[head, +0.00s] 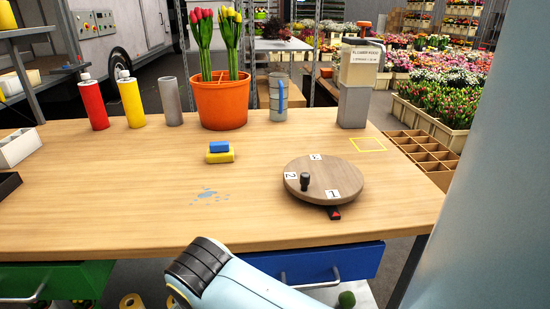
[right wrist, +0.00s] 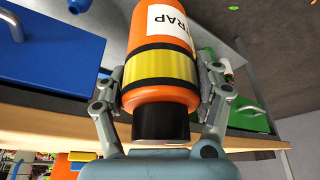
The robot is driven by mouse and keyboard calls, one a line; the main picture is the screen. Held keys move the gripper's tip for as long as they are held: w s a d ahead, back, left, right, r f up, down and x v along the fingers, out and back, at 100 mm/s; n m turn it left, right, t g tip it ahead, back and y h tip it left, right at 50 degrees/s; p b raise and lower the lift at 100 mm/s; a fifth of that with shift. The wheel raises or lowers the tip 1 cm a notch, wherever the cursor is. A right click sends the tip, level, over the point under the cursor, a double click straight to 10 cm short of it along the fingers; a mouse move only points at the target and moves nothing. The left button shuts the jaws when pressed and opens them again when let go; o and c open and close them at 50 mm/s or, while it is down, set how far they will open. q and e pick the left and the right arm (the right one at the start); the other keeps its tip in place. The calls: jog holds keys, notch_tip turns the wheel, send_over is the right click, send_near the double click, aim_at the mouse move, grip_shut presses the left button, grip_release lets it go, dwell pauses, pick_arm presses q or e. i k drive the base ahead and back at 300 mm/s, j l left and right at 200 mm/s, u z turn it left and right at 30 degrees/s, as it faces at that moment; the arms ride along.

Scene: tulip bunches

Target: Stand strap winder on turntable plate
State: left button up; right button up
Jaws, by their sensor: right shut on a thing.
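The strap winder (right wrist: 160,70) is an orange cylinder with a yellow band, black rings, a black end and a white label reading "RAP". My right gripper (right wrist: 166,78) is shut around its yellow band in the right wrist view. The head view shows neither the winder nor the right gripper. The turntable plate (head: 335,170) is a round wooden disc on the right half of the table, with several numbered white labels and a dark upright knob (head: 305,181) near its left edge. A red and black pointer (head: 335,213) sits at its front edge. My left gripper is out of view.
An orange pot of tulips (head: 221,103), red bottle (head: 93,103), yellow bottle (head: 130,102), grey cylinder (head: 171,103), grey cup (head: 278,100) and grey canister (head: 354,105) line the back. Blue and yellow blocks (head: 219,155) lie mid-table. A yellow square outline (head: 368,144) is empty. The front middle is clear apart from a puddle (head: 208,195).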

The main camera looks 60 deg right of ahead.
aim_at(321, 174)
jog(key=i+z, duration=0.1)
jog(key=z, duration=0.35)
jog(key=j+z, duration=0.1)
jog(key=z, duration=0.35)
jog(key=i+j+z, duration=0.1)
jog(key=z, duration=0.4)
jog(key=j+z, duration=0.1)
jog(key=z, duration=0.35)
